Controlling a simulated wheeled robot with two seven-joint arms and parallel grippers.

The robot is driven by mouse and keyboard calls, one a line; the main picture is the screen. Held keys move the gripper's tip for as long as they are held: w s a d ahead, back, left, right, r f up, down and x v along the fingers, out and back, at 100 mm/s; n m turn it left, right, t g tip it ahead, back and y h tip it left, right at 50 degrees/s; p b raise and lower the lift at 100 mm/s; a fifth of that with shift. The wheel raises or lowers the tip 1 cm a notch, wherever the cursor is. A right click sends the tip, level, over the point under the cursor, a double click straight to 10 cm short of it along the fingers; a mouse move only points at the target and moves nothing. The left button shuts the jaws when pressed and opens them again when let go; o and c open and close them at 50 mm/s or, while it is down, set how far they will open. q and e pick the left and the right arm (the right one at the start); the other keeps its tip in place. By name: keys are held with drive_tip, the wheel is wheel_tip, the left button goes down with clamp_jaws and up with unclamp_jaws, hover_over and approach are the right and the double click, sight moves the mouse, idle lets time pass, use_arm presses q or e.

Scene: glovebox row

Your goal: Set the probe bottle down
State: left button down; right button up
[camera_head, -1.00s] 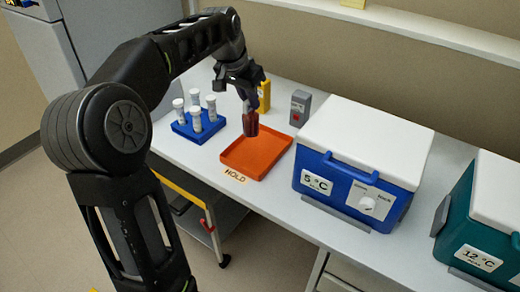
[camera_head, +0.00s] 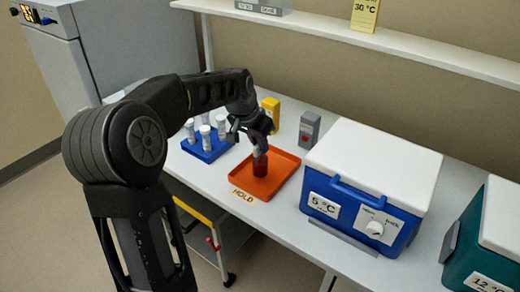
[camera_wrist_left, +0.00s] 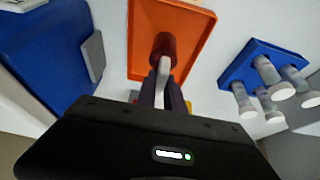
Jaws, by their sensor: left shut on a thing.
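The probe bottle (camera_head: 261,165) is dark red with a pale top and stands upright over the orange tray (camera_head: 283,184) labelled HOLD. My left gripper (camera_head: 259,147) is shut on the bottle's top from above. The bottle's base appears at the tray floor, but I cannot tell whether it touches. In the left wrist view the bottle (camera_wrist_left: 162,48) shows beyond the fingers (camera_wrist_left: 162,88), in front of the orange tray (camera_wrist_left: 185,18). My right gripper is not in view.
A blue rack (camera_head: 208,150) with several white-capped tubes stands left of the tray. A yellow block (camera_head: 271,112) and a grey block (camera_head: 309,130) stand behind. A blue cooler marked 5 °C (camera_head: 365,190) is close on the right, with a teal cooler (camera_head: 480,245) beyond.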

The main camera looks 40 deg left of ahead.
use_arm(q)
drive_tip(key=shift+f, duration=1.1)
drive_tip(key=shift+f, duration=0.15)
drive_tip(key=c, duration=1.5)
unclamp_jaws()
drive_tip(key=shift+o, duration=0.2)
drive_tip(key=shift+r, duration=0.25)
drive_tip(key=b+v, duration=0.1)
drive_tip(key=v, duration=1.1)
